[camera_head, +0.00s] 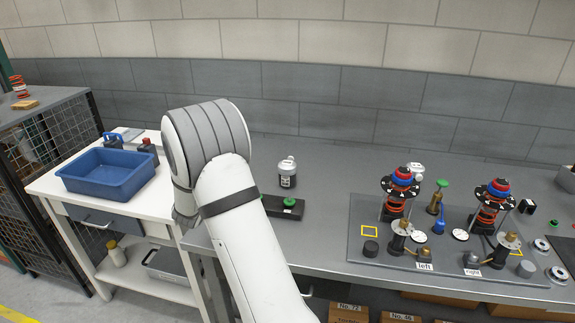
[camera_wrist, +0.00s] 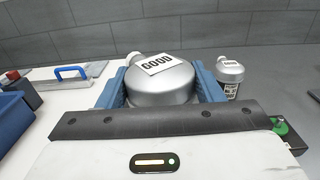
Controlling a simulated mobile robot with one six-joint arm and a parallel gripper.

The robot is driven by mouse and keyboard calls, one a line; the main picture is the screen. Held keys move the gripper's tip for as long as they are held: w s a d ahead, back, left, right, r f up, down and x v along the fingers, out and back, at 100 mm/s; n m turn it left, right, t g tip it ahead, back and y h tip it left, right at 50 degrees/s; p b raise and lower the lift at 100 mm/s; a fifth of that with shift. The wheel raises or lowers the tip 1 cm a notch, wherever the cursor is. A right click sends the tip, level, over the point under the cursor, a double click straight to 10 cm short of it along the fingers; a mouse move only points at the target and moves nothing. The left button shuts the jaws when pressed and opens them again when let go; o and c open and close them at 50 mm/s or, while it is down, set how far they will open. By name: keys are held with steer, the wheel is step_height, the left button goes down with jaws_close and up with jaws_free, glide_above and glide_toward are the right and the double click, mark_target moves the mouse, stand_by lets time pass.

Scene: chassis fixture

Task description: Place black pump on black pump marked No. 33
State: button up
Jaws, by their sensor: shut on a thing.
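My gripper (camera_wrist: 161,88) is shut on a round silver-topped pump (camera_wrist: 160,92), with the blue fingers on either side of it. A white label reading "GOOD" lies on its top. Its lower body is hidden by my gripper, so I cannot tell that colour. In the head view my arm hides the gripper and the held pump. A second pump (camera_head: 287,176), black with a pale top and a white label, stands upright on the grey bench. It also shows in the wrist view (camera_wrist: 231,80), right of my gripper and apart from it; its label appears to read No. 33.
A black box with a green button (camera_head: 289,207) lies in front of the standing pump. A blue bin (camera_head: 108,178) sits on the white table (camera_head: 48,186) at left. A fixture plate (camera_head: 365,250) with several parts fills the right bench. Bench between pump and plate is clear.

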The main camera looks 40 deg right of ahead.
steer(key=w+d+r+m+g+h, duration=0.2)
steer(key=d+r+m+g+h, duration=0.15)
steer(key=d, duration=0.75)
step_height(320, 180, up, 5)
steer(key=m+g+b, duration=0.2)
steer(key=m+g, duration=0.1)
steer(key=g, duration=0.3)
glide_above(286, 163)
steer(key=shift+h, duration=0.35)
steer(key=shift+s+f+p, duration=0.15)
steer(key=shift+f+p, duration=0.65)
steer(key=shift+f, duration=3.65)
steer(key=shift+f, duration=0.1)
steer(key=o, duration=1.4)
steer(key=shift+f, duration=0.15)
